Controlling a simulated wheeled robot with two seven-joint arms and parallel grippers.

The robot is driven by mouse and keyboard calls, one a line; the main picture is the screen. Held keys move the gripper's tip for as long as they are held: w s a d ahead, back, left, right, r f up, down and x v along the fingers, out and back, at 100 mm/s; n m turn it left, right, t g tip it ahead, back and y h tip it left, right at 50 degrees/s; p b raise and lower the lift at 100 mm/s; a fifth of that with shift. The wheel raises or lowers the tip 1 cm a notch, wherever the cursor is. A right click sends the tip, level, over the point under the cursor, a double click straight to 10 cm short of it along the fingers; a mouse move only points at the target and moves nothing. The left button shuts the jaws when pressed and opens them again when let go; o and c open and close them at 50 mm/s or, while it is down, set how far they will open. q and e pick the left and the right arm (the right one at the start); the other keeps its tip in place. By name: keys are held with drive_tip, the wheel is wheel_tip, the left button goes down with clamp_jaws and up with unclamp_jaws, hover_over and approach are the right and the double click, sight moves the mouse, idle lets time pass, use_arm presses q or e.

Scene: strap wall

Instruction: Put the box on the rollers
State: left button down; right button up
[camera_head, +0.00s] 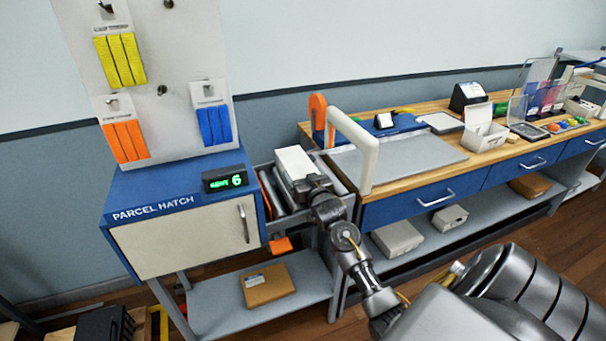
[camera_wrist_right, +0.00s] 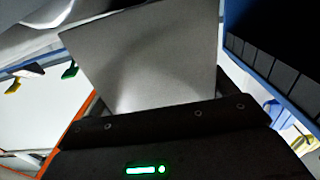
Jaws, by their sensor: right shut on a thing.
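A light grey-white box (camera_head: 293,162) is over the short roller section (camera_head: 269,192) between the parcel hatch and the bench. In the head view I cannot tell whether its underside touches the rollers. My right gripper (camera_head: 311,186) is shut on the box's near end, and my arm reaches in from the lower right. In the right wrist view the box's flat grey face (camera_wrist_right: 150,58) fills the upper middle, just beyond the dark gripper body (camera_wrist_right: 170,135). The fingertips are hidden there. My left gripper is not in view.
The parcel hatch (camera_head: 185,235) stands left of the rollers, with a green-lit display (camera_head: 224,179) on top. A brown parcel (camera_head: 268,285) lies on the lower shelf.

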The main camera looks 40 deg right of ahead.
drive_tip(key=o, duration=1)
drive_tip(key=shift+c, duration=0.2)
drive_tip(key=shift+s+f, duration=0.1)
drive_tip(key=shift+s+a, duration=0.15)
drive_tip(key=shift+s, duration=0.15)
drive_tip(key=b+v, duration=0.2)
drive_tip(key=v, duration=0.8)
